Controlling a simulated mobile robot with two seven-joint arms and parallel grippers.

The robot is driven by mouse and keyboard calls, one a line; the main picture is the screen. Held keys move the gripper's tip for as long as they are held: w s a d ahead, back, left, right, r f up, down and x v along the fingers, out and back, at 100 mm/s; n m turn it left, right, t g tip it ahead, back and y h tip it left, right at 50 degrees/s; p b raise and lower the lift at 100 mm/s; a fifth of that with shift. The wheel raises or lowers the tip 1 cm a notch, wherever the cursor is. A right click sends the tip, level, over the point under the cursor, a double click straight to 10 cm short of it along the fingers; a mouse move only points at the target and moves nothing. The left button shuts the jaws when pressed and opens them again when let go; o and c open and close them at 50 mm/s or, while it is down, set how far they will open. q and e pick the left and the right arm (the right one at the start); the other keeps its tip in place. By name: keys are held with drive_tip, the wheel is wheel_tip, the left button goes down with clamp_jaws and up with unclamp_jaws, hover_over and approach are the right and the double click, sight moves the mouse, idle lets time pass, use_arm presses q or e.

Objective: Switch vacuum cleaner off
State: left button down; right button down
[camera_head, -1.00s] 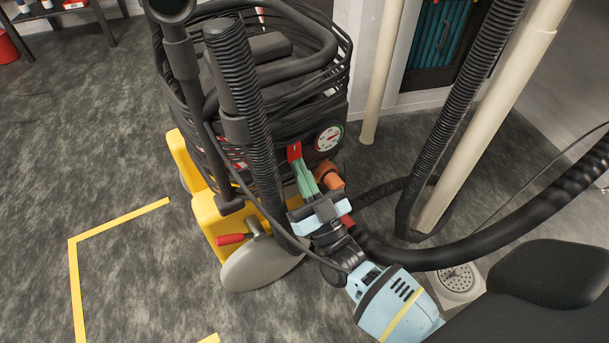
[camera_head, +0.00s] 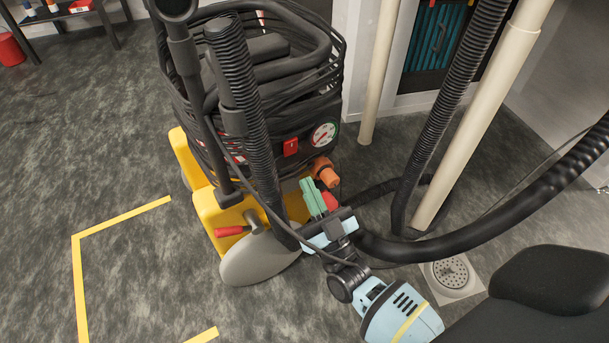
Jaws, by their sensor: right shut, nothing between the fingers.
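The vacuum cleaner (camera_head: 208,213) stands on the floor in the head view, with a black body, yellow base, grey wheel and black cable wound around it. Its red switch (camera_head: 291,147) is on the dark front panel, left of a round white gauge (camera_head: 324,134). My right gripper (camera_head: 312,192) has green fingertips that are shut and empty. It is below the switch and apart from it, in front of the yellow base and near an orange fitting (camera_head: 325,172). The switch's exact position is too small to tell. My left gripper is not in view.
A thick black hose (camera_head: 490,231) runs from the vacuum to the right. A cream pipe (camera_head: 470,130) and a ribbed hose (camera_head: 440,125) rise behind it. A floor drain (camera_head: 453,274) lies at right. Yellow tape (camera_head: 80,270) marks open floor at left.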

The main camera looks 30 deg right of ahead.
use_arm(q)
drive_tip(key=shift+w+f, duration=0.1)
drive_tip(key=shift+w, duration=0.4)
use_arm(e)
drive_tip(key=s+f, duration=0.4)
drive_tip(key=f, duration=0.3)
drive_tip(key=shift+d+r, duration=0.1)
drive_tip(key=shift+r, duration=0.1)
